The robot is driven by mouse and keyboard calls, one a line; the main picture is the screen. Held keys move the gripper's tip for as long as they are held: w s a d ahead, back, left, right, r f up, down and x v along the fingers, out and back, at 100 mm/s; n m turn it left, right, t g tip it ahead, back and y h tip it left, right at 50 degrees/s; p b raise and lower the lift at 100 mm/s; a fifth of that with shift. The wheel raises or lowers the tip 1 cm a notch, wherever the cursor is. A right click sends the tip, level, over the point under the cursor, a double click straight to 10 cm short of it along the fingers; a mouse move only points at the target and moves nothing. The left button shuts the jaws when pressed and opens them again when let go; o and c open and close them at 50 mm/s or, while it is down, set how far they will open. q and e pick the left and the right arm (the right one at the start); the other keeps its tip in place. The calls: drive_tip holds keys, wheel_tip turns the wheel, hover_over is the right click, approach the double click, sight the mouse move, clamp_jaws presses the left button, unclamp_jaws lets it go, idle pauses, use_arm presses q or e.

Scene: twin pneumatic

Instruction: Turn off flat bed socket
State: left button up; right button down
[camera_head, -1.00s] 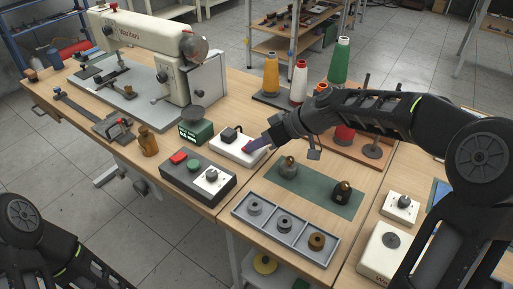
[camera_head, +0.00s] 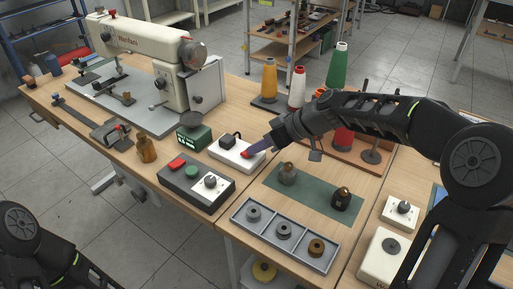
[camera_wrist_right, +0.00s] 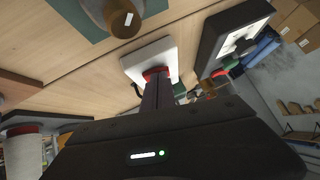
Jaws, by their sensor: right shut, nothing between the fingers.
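The flat bed socket (camera_head: 229,155) is a flat white box on the bench, with a black plug (camera_head: 230,140) in it and a red switch (camera_head: 245,155) near its right end. My right gripper (camera_head: 250,151) is shut and empty, its fingertips right at the red switch; I cannot tell whether they press it. The right wrist view shows the white socket (camera_wrist_right: 148,55) and the red switch (camera_wrist_right: 155,71) at the tips of the shut fingers (camera_wrist_right: 158,84). The tips partly cover the switch, so its position is unclear. My left gripper is out of view.
A grey control box (camera_head: 181,185) with red and green buttons stands in front of the socket. A green scale (camera_head: 194,138) is left of it, beside the sewing machine (camera_head: 140,45). A green mat (camera_head: 313,196) with two weights lies to the right, behind a grey tray (camera_head: 239,213).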

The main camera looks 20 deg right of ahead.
drive_tip(key=v, duration=0.7)
drive_tip(key=shift+s+d+r, duration=0.15)
drive_tip(key=shift+d+r, duration=0.1)
drive_tip(key=shift+m+g+y, duration=0.3)
drive_tip(key=shift+y, duration=0.1)
drive_tip(key=r, duration=0.2)
drive_tip(key=d+r, duration=0.1)
drive_tip(key=d+r+p, duration=0.1)
drive_tip(key=r, duration=0.1)
drive_tip(key=shift+s+r, duration=0.2)
drive_tip(key=shift+r, duration=0.1)
drive_tip(key=shift+f, duration=0.1)
